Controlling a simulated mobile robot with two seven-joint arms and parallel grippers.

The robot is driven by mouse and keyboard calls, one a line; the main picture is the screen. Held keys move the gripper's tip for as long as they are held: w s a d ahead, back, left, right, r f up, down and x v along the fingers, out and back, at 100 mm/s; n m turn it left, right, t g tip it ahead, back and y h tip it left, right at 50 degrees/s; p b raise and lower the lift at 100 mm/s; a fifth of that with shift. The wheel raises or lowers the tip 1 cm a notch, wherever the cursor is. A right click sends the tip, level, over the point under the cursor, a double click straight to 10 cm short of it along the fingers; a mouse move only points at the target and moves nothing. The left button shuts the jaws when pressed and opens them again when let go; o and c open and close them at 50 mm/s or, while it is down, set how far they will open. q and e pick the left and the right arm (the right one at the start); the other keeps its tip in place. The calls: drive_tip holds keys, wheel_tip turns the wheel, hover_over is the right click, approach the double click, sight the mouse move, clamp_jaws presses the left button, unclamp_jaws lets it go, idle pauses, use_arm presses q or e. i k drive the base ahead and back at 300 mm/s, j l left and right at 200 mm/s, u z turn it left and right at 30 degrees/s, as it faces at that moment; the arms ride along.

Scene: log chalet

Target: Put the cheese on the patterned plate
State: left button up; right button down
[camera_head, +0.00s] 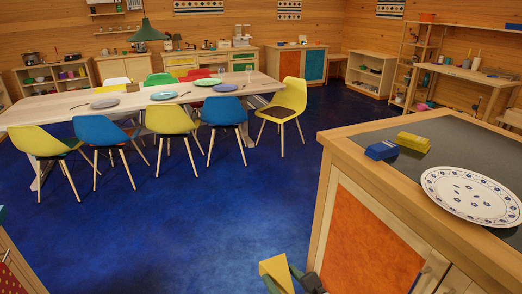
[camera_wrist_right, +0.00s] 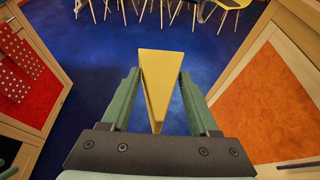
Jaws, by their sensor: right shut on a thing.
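The cheese is a pale yellow wedge (camera_head: 276,270) at the bottom of the head view. My right gripper (camera_head: 290,280) is shut on it, in the air over the blue floor beside the counter. In the right wrist view, the wedge (camera_wrist_right: 160,85) stands out between the two green fingers (camera_wrist_right: 158,100). The patterned plate (camera_head: 473,195), white with blue marks and a blue-dotted rim, lies on the dark top of the counter at the right. The cheese is left of the plate and apart from it. My left gripper is not seen clearly in either view.
The counter (camera_head: 345,148) has a wooden edge and orange door. A blue box (camera_head: 381,150) and a yellow box (camera_head: 413,142) lie on it behind the plate. A long table (camera_head: 60,108) with chairs stands farther back. Blue floor (camera_head: 200,235) is open between.

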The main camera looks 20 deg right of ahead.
sight(469, 197)
drive_tip(key=i, duration=1.2)
drive_tip(key=i+z, duration=0.35)
drive_tip(key=i+j+z, duration=0.15)
drive_tip(key=z, duration=0.15)
drive_tip(key=i+z, duration=0.1)
drive_tip(key=z, duration=1.2)
